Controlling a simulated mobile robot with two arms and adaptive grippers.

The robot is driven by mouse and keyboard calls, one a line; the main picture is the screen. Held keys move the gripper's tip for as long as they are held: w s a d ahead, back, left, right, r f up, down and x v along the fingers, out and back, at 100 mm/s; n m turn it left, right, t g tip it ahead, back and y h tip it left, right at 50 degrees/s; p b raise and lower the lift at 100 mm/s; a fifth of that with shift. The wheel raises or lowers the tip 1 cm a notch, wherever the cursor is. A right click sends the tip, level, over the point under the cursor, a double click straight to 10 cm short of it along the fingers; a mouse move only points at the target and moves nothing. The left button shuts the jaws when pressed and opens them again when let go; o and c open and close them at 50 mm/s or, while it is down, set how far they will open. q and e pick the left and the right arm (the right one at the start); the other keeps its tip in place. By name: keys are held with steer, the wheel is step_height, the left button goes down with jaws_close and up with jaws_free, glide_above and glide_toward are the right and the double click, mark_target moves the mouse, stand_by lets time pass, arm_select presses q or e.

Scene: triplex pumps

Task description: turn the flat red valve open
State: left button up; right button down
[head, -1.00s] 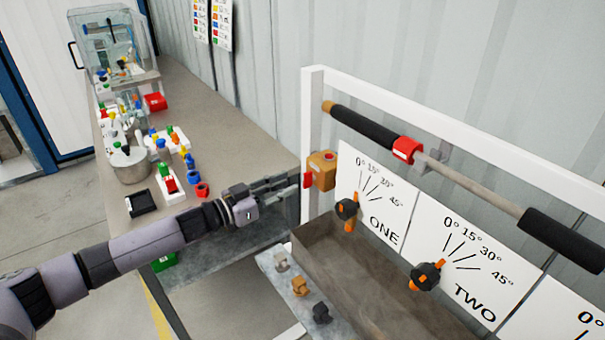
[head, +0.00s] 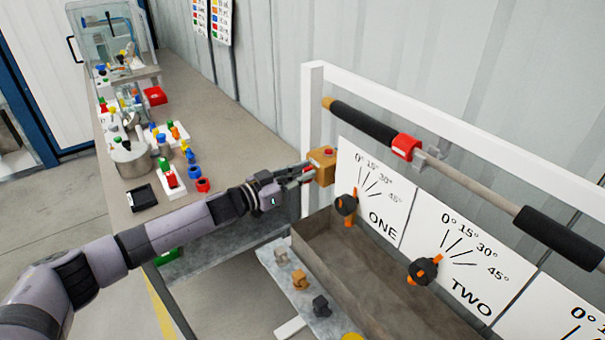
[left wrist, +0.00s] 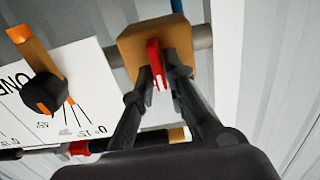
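The flat red valve handle (left wrist: 155,62) stands out from a tan-orange block (left wrist: 188,48), seen nearly edge-on in the left wrist view. In the head view this block (head: 322,166) sits by the left post of the white frame. My left gripper (head: 305,174) has reached the block's left face and hides most of the handle there. In the left wrist view the left gripper's fingertips (left wrist: 158,78) lie on either side of the red handle, close to it. I cannot tell whether both fingers press on it. My right gripper is not in view.
Right of the block, dial board ONE (head: 376,195) has an orange-handled knob (head: 346,205), with board TWO (head: 462,262) beyond. A bar with a red clamp (head: 405,146) runs above. A metal trough (head: 345,255) lies below. A workbench (head: 225,120) with small parts stands left.

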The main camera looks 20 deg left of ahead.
arm_select(q)
jaws_close()
stand_by(0.3)
steer(key=m, duration=0.4)
steer(key=m+b, duration=0.1)
steer(key=m, duration=0.3)
steer(key=f+m, duration=0.1)
steer(key=m, duration=0.4)
steer(key=shift+s+d+b, duration=0.35)
steer(key=shift+d+b, duration=0.05)
steer(key=m+b, duration=0.1)
steer(key=m, duration=0.3)
steer(key=shift+f+m, duration=0.15)
steer(key=shift+m, duration=0.25)
steer(key=shift+b, duration=0.3)
